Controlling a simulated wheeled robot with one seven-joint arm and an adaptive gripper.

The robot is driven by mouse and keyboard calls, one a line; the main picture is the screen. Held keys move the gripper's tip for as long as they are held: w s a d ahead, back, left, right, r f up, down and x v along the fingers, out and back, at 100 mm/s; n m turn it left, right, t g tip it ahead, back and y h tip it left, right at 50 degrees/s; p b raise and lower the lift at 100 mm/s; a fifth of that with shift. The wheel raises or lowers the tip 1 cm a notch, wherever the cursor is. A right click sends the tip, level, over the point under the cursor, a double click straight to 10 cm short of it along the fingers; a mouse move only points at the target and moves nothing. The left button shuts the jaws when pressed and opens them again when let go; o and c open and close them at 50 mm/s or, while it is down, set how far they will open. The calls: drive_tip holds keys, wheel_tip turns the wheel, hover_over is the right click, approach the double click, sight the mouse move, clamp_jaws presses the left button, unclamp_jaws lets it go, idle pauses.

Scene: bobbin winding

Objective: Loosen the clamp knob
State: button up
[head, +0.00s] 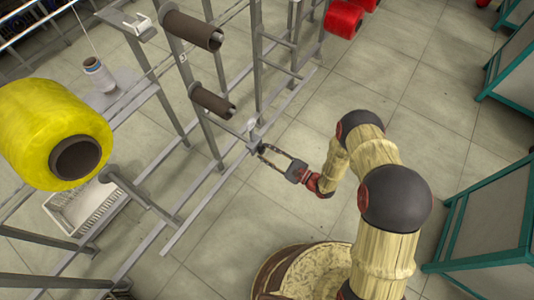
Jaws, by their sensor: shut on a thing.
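My gripper (265,150) reaches in from the right to the lower end of a grey upright of the metal rack (208,140). Its two fingers straddle a small part there, and it is shut on it. This small part is at the place of the clamp knob, but it is mostly hidden between the fingertips and too small to make out. A small pale fitting (252,126) stands just above the fingertips on the rack.
Brown empty tubes (193,30) stick out from the rack above my gripper. A large yellow bobbin (52,133) is at the left, a white crate (85,210) under it. Red bobbins (343,18) are at the top. Teal-framed cabinets (490,215) stand at the right. Tiled floor between is clear.

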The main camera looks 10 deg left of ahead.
drive_tip(key=shift+f+n, duration=0.1)
drive_tip(key=shift+n, duration=0.5)
drive_tip(key=shift+s, duration=0.1)
drive_tip(key=o, duration=1.1)
drive_tip(key=shift+o, duration=0.3)
drive_tip(key=v, duration=1.2)
